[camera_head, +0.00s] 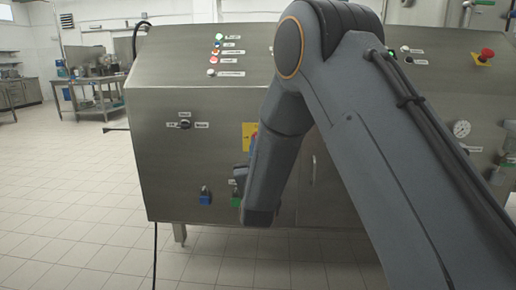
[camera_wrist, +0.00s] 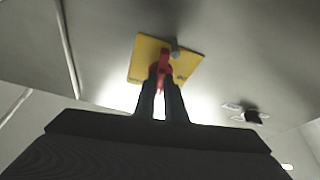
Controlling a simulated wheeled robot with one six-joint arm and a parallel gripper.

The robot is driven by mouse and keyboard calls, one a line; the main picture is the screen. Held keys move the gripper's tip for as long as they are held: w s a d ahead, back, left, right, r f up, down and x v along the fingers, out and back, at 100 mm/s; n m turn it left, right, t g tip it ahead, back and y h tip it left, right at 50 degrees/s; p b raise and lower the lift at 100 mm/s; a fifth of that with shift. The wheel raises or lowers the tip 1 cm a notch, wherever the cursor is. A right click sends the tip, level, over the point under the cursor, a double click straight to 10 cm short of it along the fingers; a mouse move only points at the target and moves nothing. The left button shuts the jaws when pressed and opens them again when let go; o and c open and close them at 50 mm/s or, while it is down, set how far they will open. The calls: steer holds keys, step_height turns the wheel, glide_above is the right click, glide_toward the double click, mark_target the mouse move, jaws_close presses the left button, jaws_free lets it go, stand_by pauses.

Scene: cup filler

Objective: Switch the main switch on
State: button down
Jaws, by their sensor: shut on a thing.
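The main switch is a red rotary handle (camera_wrist: 163,62) on a yellow plate (camera_wrist: 188,67), seen near the middle of the wrist view. In the head view the yellow plate (camera_head: 247,130) shows only as a sliver beside my arm, which hides most of it. My gripper (camera_wrist: 163,82) is shut on the red handle, with one dark finger on each side of it. A small grey part (camera_wrist: 175,45) shows at the plate's top edge. The switch's position marks are too small to read.
The switch sits on a large steel machine cabinet (camera_head: 160,85). A black selector knob (camera_head: 185,124), a blue padlock-like item (camera_head: 205,197), a column of coloured buttons (camera_head: 217,49) and a red emergency stop (camera_head: 487,54) are on it. The tiled floor at left is clear.

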steer(key=shift+a+f+m+h, duration=0.15)
steer(key=shift+m+h, duration=0.85)
steer(key=shift+m, duration=0.7)
steer(key=shift+b, duration=0.3)
steer(key=c, duration=1.8)
jaws_free()
steer(key=shift+s, duration=0.1)
steer(key=v, duration=0.7)
steer(key=shift+s+f+p, duration=0.15)
steer(key=shift+s+p, duration=0.15)
